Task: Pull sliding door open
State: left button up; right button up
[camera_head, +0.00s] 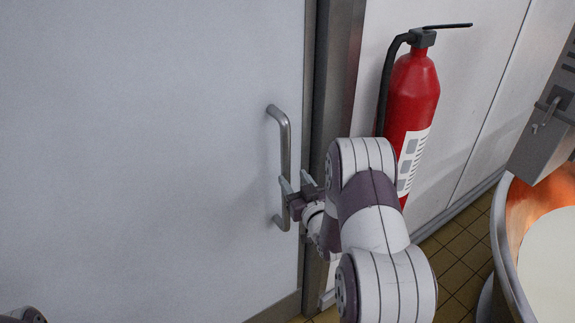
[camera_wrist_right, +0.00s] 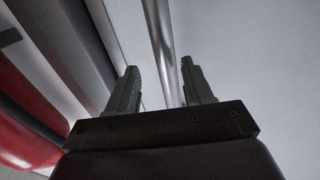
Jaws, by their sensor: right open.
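The white sliding door (camera_head: 150,150) fills the left of the head view. Its upright metal bar handle (camera_head: 286,150) is near the door's right edge. My right gripper (camera_head: 295,183) is open at the lower part of the handle. In the right wrist view the handle (camera_wrist_right: 163,45) runs between the two open fingers of my right gripper (camera_wrist_right: 158,90), nearer the right finger. Whether a finger touches the bar cannot be told. Of my left arm only a small part shows at the bottom left of the head view; its gripper is out of sight.
A metal door frame (camera_head: 336,80) stands right of the door. A red fire extinguisher (camera_head: 412,95) hangs on the wall beside it, behind my right arm. A copper vat (camera_head: 510,235) and a grey box (camera_head: 545,130) are at the right. Tiled floor (camera_head: 455,260) shows between.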

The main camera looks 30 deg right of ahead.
aim_at(286, 173)
jog(key=w, duration=0.2)
jog(key=w+p, duration=0.1)
jog(key=w, duration=0.1)
jog(key=shift+a+r, duration=0.35)
jog(key=shift+a, duration=0.05)
jog(key=shift+w+d+f, duration=0.25)
jog(key=shift+w+d, duration=0.15)
jog(key=shift+d, duration=0.05)
jog(key=shift+a, duration=0.1)
jog(key=shift+c, duration=0.9)
grip_shut()
jog(key=shift+a, duration=0.15)
